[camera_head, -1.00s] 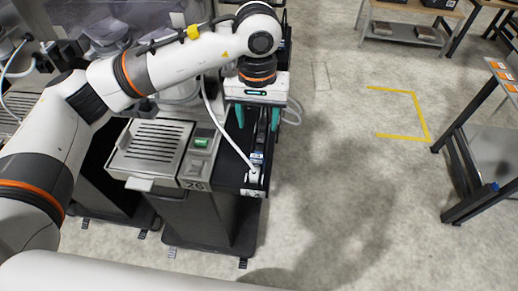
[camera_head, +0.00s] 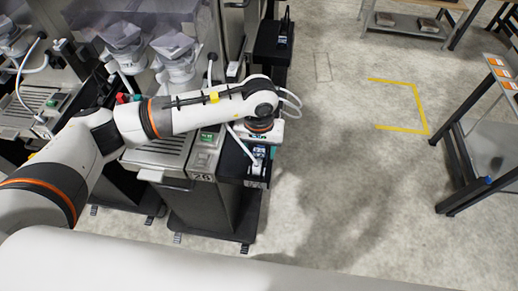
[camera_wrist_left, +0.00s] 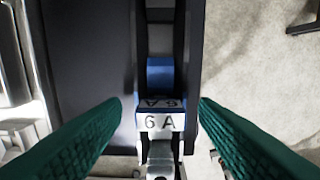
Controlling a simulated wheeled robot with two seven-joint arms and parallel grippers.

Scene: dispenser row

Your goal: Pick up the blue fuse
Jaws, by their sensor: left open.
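The blue fuse (camera_wrist_left: 159,75), with a white "6 A" label, lies in a dark narrow channel in the left wrist view. In the head view the fuse (camera_head: 259,153) shows small on the black outlet tray (camera_head: 232,168) of the dispenser marked 26. My left gripper (camera_wrist_left: 160,103) is open, its two teal fingers spread to either side of the fuse, with visible gaps between. In the head view the left gripper (camera_head: 258,142) is over the tray, its fingers mostly hidden by the wrist. My right gripper is not in view.
Dispenser 26 (camera_head: 203,178) has a grilled top and green switch, left of the tray. Another black tray (camera_head: 270,45) holding a similar small item stands behind. More dispensers line the left. Open floor with a yellow marking (camera_head: 415,90) and a table (camera_head: 478,140) lie right.

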